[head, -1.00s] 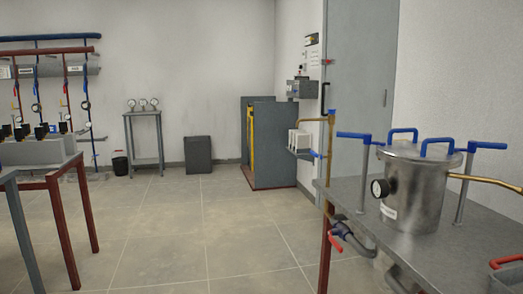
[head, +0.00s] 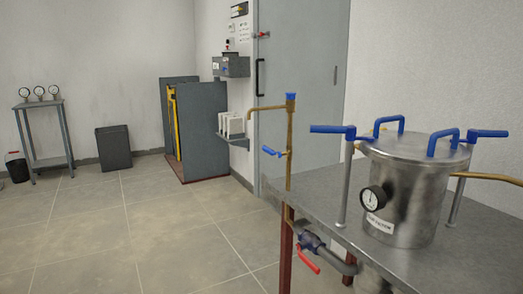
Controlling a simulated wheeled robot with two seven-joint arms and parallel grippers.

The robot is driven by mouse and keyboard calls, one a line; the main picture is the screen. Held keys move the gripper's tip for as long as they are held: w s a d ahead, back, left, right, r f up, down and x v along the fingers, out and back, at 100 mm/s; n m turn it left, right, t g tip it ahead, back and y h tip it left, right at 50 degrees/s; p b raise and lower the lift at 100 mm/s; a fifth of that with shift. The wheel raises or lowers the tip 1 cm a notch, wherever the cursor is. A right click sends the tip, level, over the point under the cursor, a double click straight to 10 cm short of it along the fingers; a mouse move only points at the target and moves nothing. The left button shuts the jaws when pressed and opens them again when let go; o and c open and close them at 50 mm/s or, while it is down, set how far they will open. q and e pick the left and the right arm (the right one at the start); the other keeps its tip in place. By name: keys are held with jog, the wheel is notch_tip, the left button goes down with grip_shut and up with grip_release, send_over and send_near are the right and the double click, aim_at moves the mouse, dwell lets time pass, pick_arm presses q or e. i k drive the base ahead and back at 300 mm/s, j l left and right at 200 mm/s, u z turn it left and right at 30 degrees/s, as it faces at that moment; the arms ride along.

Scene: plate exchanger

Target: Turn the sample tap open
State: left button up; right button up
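A slim brass pipe (head: 290,130) with a blue cap stands at the left corner of the metal table. It has a bent spout (head: 266,107) near its top and a small tap with a blue lever (head: 274,151) lower down. A valve with a red lever (head: 308,260) sits on a grey pipe below the table's edge. Its lever slants down to the right. No readable label shows which of these is the sample tap. Neither of my grippers is in view.
A steel pot (head: 402,195) with blue handles and a gauge (head: 372,198) stands on the grey table (head: 325,190). A grey cabinet with a yellow edge (head: 196,130) stands against the back wall. The tiled floor (head: 130,225) at left and centre is clear.

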aim_at(279, 155)
jog(key=u, duration=1.1)
jog(key=i+z, duration=0.1)
jog(key=i, duration=0.95)
jog(key=i+j, duration=0.1)
jog(key=i, duration=1)
jog(key=i+l+z, duration=0.3)
jog(key=i, duration=0.4)
jog(key=i+z, duration=0.25)
jog(key=i, duration=0.45)
jog(key=i+j+z, duration=0.1)
jog(key=i+z, duration=0.2)
jog(key=i, duration=0.45)
jog(key=i+j+z, duration=0.3)
jog(key=i, duration=0.4)
jog(key=z, duration=4.25)
